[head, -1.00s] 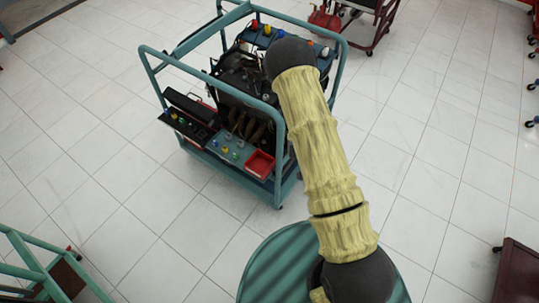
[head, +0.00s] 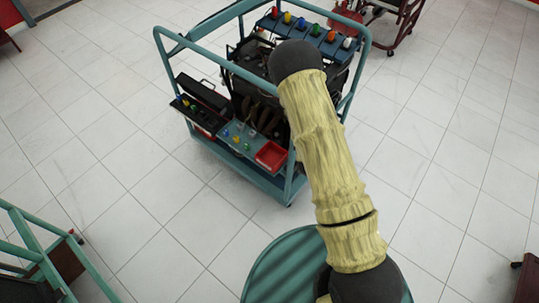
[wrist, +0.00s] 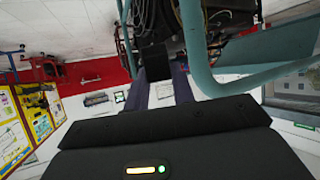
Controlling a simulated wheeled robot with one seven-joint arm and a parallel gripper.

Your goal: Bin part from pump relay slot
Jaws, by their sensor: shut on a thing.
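My gripper (wrist: 162,90) is shut on a small dark block-like part (wrist: 153,63), held between its two fingertips in the wrist view. In the head view my arm hides the gripper and the part. A shallow red bin (head: 271,156) sits at the lower front corner of the engine trainer (head: 262,85). Beside it is a blue-grey panel (head: 241,139) with several small coloured pieces. I cannot tell which place is the pump relay slot.
A teal tube frame (head: 222,93) surrounds the engine, and a teal tube (wrist: 197,45) passes close to the held part. A row of coloured caps (head: 302,22) stands at the back. A black box (head: 203,92) juts out left.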

